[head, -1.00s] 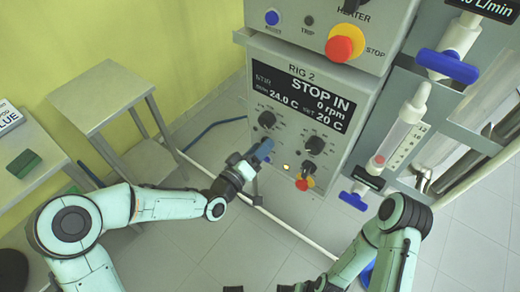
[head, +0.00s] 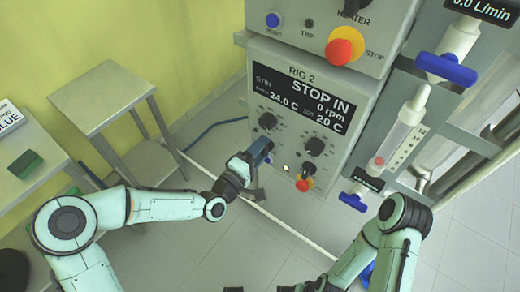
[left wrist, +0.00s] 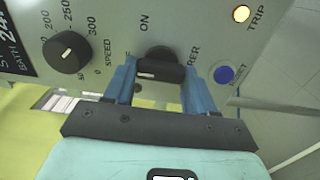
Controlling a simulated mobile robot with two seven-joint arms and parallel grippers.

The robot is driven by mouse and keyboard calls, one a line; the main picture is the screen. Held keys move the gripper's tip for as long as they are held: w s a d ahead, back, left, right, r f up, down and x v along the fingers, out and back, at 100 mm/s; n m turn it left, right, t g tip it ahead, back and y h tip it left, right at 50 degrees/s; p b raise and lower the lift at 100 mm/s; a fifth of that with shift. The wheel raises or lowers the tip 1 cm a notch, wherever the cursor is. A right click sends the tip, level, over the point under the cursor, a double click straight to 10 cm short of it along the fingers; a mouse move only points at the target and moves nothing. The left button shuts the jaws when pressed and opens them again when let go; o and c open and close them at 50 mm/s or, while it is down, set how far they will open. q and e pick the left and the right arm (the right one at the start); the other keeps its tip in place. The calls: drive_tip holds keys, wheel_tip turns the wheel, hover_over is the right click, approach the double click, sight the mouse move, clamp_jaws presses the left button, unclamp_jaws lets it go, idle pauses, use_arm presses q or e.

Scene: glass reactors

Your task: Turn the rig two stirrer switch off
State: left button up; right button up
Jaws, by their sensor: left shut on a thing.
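The rig two control box (head: 310,83) is in the head view, with a display reading STOP IN, 0 rpm, 24.0 C and 20 C. My left gripper (head: 262,150) is at the lower left of its panel. In the left wrist view its two blue fingers (left wrist: 157,92) stand on either side of a black switch knob (left wrist: 160,62), shut on it. The word ON is printed above the knob; its other label is partly hidden. My right arm reaches the bottom edge of the head view, where the gripper is mostly cut off.
A speed dial (left wrist: 67,52) is left of the switch. A lit amber trip lamp (left wrist: 241,13) and a blue reset button (left wrist: 224,75) are right of it. A red stop knob (head: 304,182) is low on the panel. A flow meter (head: 402,135) stands at the right.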

idle(0.5)
use_arm(q)
drive_tip(key=o, duration=1)
drive_tip(key=shift+o, duration=0.2)
drive_tip(key=shift+s, duration=0.1)
drive_tip(key=b+v, duration=0.5)
drive_tip(key=v, duration=0.8)
use_arm(e)
drive_tip(key=shift+t, duration=0.4)
drive_tip(key=shift+w+f, duration=0.3)
drive_tip(key=shift+f, duration=0.35)
drive_tip(key=shift+w+f, duration=0.25)
drive_tip(key=shift+f, duration=0.45)
drive_tip(key=shift+w+f, duration=0.3)
drive_tip(key=shift+f, duration=0.35)
use_arm(q)
drive_tip(key=shift+s+a, duration=0.1)
drive_tip(key=shift+a+f, duration=0.1)
